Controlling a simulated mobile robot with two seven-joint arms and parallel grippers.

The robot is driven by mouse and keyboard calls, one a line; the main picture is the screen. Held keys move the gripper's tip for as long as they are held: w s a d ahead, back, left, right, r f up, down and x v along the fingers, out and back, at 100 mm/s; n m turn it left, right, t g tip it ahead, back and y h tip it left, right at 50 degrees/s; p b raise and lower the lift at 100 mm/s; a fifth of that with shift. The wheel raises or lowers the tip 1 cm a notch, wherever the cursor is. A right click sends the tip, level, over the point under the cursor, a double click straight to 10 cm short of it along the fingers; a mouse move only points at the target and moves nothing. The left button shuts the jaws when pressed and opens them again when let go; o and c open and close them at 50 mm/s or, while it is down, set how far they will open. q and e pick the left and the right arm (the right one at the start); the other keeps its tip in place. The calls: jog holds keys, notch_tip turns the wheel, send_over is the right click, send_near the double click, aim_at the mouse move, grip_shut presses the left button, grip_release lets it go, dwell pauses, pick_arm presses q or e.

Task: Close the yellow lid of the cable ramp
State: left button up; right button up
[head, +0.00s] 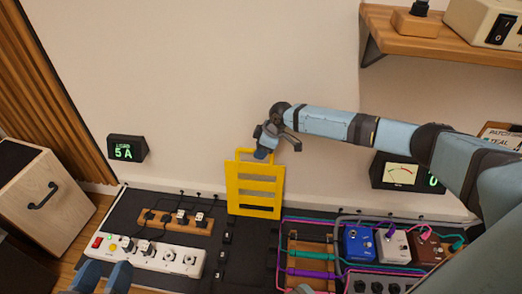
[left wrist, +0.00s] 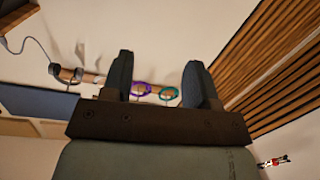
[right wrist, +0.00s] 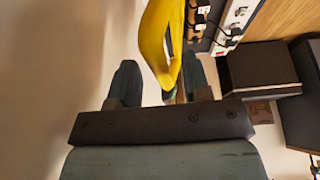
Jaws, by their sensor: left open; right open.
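The yellow lid (head: 255,211) is a slotted panel with a handle-like loop at its top. It stands raised, near upright, at the back middle of the black board, in front of the wall. My right gripper (head: 279,149) is at the lid's top edge with its fingers apart. In the right wrist view the lid (right wrist: 157,40) reaches in between the open fingers; I cannot tell whether they touch it. A brown base with channels and coloured cables (head: 308,262) lies right of the lid. My left gripper (head: 106,272) is open and empty at the lower left, by the power strip.
A white power strip (head: 150,254) and a wooden socket block (head: 175,221) lie left of the lid. Several pedals, including a blue one (head: 359,244), stand at the right. A wooden shelf (head: 430,37) juts out at the upper right.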

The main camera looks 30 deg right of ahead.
grip_shut()
